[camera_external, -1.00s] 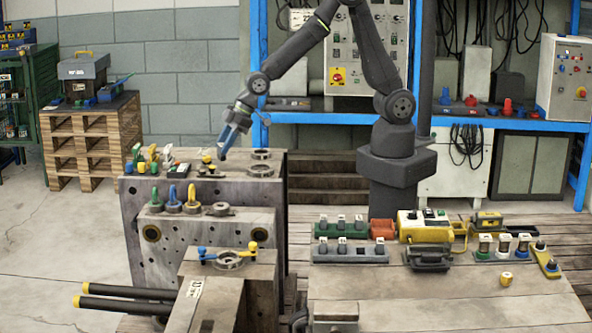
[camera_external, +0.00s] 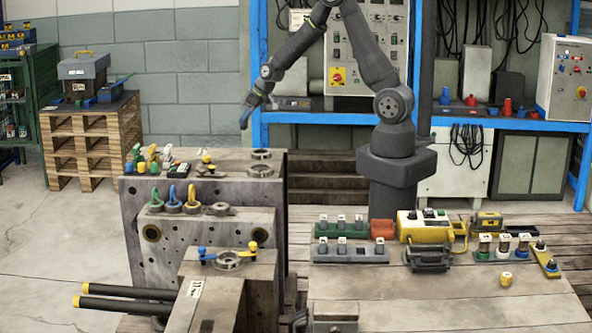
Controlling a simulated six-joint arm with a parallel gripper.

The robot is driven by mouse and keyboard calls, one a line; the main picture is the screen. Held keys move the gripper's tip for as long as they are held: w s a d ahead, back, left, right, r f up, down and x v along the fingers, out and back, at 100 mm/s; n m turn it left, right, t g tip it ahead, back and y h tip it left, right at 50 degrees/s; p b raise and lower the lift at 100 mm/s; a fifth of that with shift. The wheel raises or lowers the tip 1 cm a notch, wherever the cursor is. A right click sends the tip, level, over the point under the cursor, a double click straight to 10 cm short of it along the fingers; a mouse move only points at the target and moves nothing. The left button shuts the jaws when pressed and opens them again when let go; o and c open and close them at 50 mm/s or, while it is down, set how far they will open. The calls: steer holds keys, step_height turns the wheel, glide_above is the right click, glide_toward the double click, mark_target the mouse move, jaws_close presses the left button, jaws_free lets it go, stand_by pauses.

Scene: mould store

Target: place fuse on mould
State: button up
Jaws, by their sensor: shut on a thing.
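My gripper (camera_external: 246,117) hangs in the air above the back right part of the mould, pointing down. It is shut on a small blue thing, likely the fuse (camera_external: 243,123), which is too small here to make out clearly. The mould (camera_external: 270,212) is a large worn grey steel block at left centre, with holes in its front face. Two round rings (camera_external: 262,170) sit on its top at the right, below my gripper. The held thing is clear of the mould.
Small coloured parts and a yellow-topped knob (camera_external: 206,159) crowd the mould's top left. Green, blue and yellow lifting eyes (camera_external: 173,197) stand on the lower step. A table (camera_external: 430,300) at right holds racks and a yellow device (camera_external: 425,232). A blue-framed shelf (camera_external: 340,118) stands behind.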

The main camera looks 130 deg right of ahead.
steer(key=s+d+m, duration=0.1)
steer(key=s+d, duration=0.1)
steer(key=s, duration=0.3)
steer(key=shift+g, duration=0.3)
steer(key=w+f, duration=0.2)
steer(key=w, duration=0.1)
steer(key=w+f, duration=0.3)
steer(key=w, duration=0.1)
steer(key=w+d+f, duration=0.1)
steer(key=w+f, duration=0.1)
steer(key=w, duration=0.1)
steer(key=shift+w+f, duration=0.25)
steer(key=shift+w, duration=0.05)
steer(key=shift+w+f, duration=0.1)
steer(key=shift+f, duration=2)
steer(key=shift+f, duration=0.1)
steer(key=o, duration=1)
steer(key=shift+o, duration=0.2)
